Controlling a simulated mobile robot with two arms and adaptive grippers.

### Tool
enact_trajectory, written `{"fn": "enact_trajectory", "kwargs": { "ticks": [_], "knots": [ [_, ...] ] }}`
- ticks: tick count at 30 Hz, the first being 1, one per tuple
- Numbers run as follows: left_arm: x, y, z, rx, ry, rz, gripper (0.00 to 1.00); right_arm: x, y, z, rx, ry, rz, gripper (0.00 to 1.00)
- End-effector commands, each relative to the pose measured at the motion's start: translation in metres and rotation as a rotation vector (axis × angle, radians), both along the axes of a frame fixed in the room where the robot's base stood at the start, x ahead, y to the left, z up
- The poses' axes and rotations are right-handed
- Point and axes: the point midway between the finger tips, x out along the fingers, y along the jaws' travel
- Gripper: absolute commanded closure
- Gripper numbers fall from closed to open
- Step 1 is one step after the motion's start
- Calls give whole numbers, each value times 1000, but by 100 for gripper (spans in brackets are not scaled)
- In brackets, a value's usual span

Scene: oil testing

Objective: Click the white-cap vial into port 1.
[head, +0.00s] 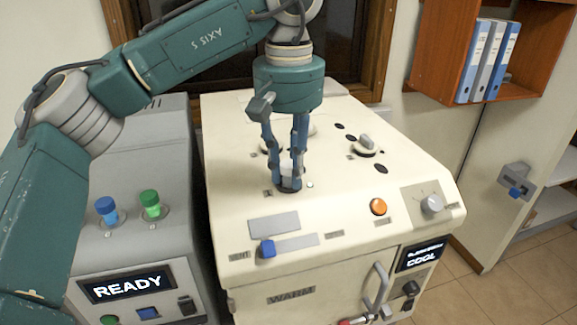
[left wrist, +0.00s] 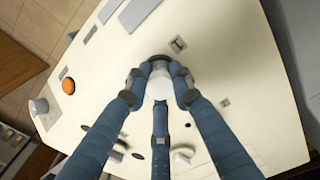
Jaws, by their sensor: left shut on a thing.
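The white-cap vial (left wrist: 160,84) is between the fingers of my left gripper (left wrist: 159,78) in the left wrist view. In the head view my left gripper (head: 288,178) points down over the front left part of the cream machine's top, shut on the vial. The pale cap (head: 289,170) shows between the fingers. Directly under the fingertips is port 1 (head: 288,187), a dark ring beside a small label. The fingers hide most of the vial and port, so I cannot tell how deep the vial sits. My right gripper is not in view.
The cream machine (head: 232,217) has dark holes and a knobbed fitting (head: 366,146) on top, plus an orange button (head: 378,206) and blue slider (head: 267,248). A grey machine (head: 92,254) with blue (head: 107,210) and green (head: 150,203) capped pieces stands left.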

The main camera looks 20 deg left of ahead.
Motion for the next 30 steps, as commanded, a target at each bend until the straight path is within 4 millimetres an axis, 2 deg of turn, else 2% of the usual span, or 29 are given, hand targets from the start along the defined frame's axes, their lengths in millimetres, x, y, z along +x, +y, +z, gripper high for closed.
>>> {"fn": "enact_trajectory", "kwargs": {
  "ticks": [1,4,5,8,26,30],
  "knots": [
    [-3,0,-9,9,19,-5,100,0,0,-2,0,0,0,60],
    [-3,0,-9,10,20,-5,100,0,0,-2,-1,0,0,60],
    [-3,0,-9,10,20,-6,74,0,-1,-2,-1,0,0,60],
    [-3,0,-10,10,20,-6,55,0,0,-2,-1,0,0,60],
    [-2,0,-7,7,16,-4,55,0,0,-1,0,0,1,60],
    [-2,0,0,7,13,-3,55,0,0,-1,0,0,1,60]
  ]
}}
